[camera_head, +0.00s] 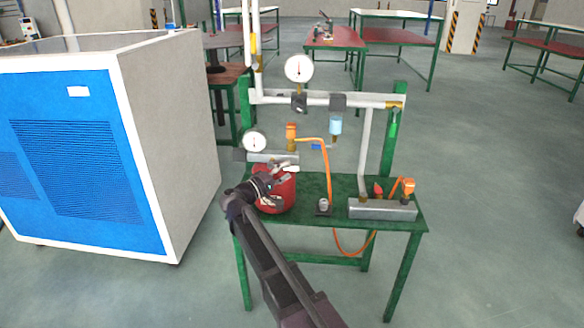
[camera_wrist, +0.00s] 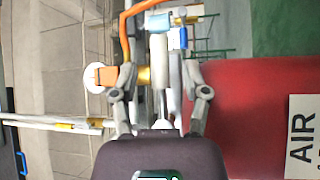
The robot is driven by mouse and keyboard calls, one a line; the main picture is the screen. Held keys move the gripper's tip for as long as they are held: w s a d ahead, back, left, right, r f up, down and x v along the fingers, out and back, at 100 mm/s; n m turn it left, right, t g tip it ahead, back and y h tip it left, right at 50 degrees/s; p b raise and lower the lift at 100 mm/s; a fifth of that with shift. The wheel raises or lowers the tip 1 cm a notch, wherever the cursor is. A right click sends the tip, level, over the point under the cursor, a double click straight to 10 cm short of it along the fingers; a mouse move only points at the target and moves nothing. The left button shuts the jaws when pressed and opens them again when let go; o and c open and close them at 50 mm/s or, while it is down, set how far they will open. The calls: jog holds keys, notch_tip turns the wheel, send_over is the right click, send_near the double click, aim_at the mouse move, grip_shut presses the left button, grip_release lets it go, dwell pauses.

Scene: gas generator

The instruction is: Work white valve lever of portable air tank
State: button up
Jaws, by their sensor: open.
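The portable air tank (camera_head: 287,197) is red and stands on the left part of the green table. In the wrist view the tank (camera_wrist: 245,125) fills the right side, with an AIR label. My gripper (camera_head: 279,176) is at the tank's top and covers part of it. The white valve lever (camera_head: 289,169) shows just beyond the gripper. In the wrist view my gripper (camera_wrist: 159,75) is open, one finger on each side of a pale bar (camera_wrist: 162,68) that looks like the lever. I cannot tell whether either finger touches it.
A grey metal block (camera_head: 382,209) with orange fittings sits at the table's right. A large blue and white cabinet (camera_head: 172,140) stands left; floor is open to the right.

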jog(key=shift+x, duration=1.2)
grip_shut()
jog(key=shift+d, duration=0.15)
jog(key=shift+s+a, duration=0.1)
jog(key=shift+a, duration=0.25)
jog(key=shift+r, duration=0.1)
